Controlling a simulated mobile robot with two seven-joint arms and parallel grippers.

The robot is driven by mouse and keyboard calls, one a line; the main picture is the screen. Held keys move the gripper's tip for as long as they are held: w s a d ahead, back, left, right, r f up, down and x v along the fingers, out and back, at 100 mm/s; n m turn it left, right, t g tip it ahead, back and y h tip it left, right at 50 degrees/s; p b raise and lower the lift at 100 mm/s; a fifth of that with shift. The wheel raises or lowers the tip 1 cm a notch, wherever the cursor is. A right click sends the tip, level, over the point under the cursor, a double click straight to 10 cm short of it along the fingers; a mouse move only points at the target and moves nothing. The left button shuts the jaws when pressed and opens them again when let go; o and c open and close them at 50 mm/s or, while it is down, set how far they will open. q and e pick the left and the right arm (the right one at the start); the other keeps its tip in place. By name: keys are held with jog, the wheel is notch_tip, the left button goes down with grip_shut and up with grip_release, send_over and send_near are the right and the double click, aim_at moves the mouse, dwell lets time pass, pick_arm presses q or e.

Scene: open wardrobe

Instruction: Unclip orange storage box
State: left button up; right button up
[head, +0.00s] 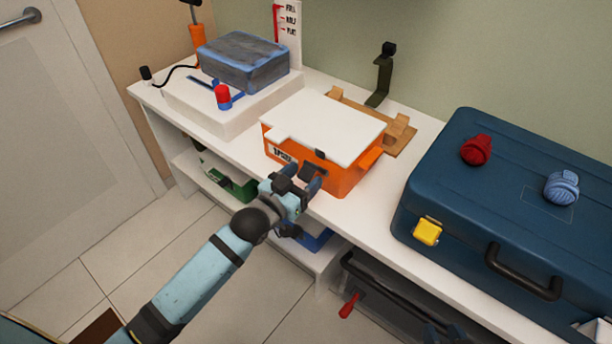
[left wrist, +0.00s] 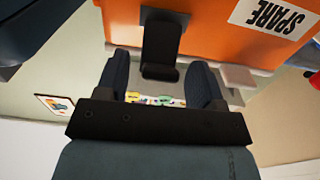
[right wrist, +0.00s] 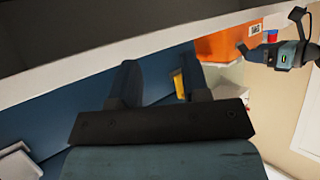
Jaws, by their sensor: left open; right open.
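The orange storage box (head: 350,178) has a white lid (head: 325,122) and a SPARE label, and it stands on the white bench. Its black clip (head: 312,170) is on the front face, below a small black catch (head: 320,153) at the lid edge. My left gripper (head: 303,187) is open at the clip. In the left wrist view, the clip (left wrist: 160,45) lies between the open fingers (left wrist: 160,68); contact cannot be told. My right gripper (right wrist: 162,75) is open and empty, low by the bench; the orange box (right wrist: 222,45) shows beyond it.
A large blue case (head: 470,190) with a yellow latch (head: 427,232) stands right of the box, with red and blue yarn-like balls on top. A grey-blue block (head: 243,62) sits left. A wooden piece (head: 400,132) is behind the box. A red-handled item (head: 349,305) projects below the bench.

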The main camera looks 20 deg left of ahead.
pick_arm(q)
jog(key=shift+w+d, duration=0.25)
jog(key=shift+w, duration=0.35)
jog(key=c, duration=0.8)
jog(key=shift+f+t+b, duration=0.5)
jog(key=shift+b, duration=0.35)
jog(key=shift+s+f+t+b, duration=0.1)
jog(key=shift+f+t+b, duration=0.15)
jog(key=shift+t+b, duration=0.3)
jog(key=shift+a+f+t+h+b, duration=0.1)
jog(key=shift+f+t+h+b, duration=0.1)
jog(key=shift+t+h+b, duration=0.5)
jog(key=shift+s+r+b, duration=0.1)
jog(key=shift+r+b, duration=0.05)
jog(key=shift+b, duration=0.15)
pick_arm(e)
jog(key=a+r+t, duration=0.1)
jog(key=w+a+r+t+y, duration=0.1)
jog(key=r, duration=0.1)
jog(key=w+r+y, duration=0.1)
jog(key=shift+a+r+t, duration=0.3)
jog(key=shift+a+t, duration=0.1)
